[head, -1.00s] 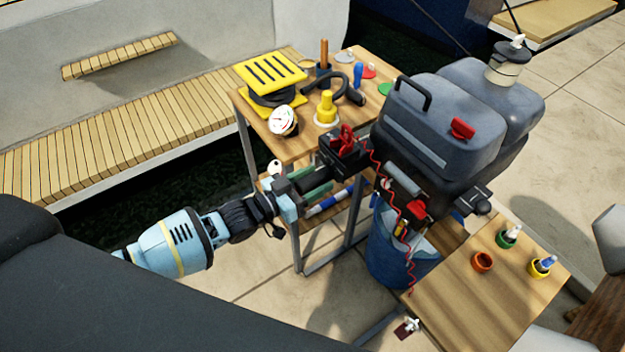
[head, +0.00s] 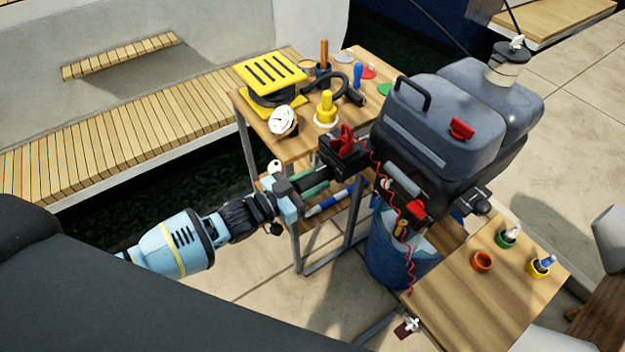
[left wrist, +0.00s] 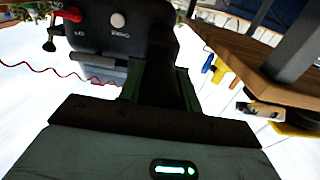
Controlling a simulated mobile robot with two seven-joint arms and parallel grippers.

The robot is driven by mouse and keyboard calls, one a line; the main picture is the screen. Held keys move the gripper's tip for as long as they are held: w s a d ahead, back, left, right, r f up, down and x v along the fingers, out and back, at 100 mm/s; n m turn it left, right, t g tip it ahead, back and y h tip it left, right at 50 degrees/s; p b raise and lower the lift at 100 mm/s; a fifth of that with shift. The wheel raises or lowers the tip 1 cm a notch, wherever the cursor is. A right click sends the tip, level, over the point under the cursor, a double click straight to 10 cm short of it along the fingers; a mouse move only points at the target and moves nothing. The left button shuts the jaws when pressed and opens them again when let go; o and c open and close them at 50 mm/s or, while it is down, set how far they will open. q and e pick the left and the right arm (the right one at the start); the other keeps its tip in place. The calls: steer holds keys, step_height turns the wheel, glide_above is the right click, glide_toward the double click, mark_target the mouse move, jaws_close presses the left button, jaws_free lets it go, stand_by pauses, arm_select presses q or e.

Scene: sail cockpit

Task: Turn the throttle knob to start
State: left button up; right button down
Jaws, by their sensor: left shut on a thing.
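The outboard motor (head: 435,125) has a dark grey cowl and a black tiller arm (head: 345,148) that reaches down to the left. The black throttle grip (head: 316,179) is at the end of this arm. My left gripper (head: 306,188) is shut around the grip, its fingers on either side. In the left wrist view the dark grip (left wrist: 163,85) runs between the fingers towards the motor's front panel (left wrist: 110,35). The gripper hides part of the grip, and I cannot read any throttle mark. My right gripper is not in view.
A blue bucket (head: 390,255) stands under the motor. A red coiled cord (head: 408,255) hangs from the motor. A lower wooden table (head: 460,300) is at front right.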

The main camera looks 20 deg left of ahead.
arm_select(q)
steer(key=m, duration=0.5)
steer(key=shift+m, duration=0.3)
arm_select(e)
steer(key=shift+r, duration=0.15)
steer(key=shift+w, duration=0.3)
arm_select(q)
steer(key=o, duration=1)
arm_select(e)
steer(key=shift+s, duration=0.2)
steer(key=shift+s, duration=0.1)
arm_select(q)
steer(key=shift+s+a, duration=0.1)
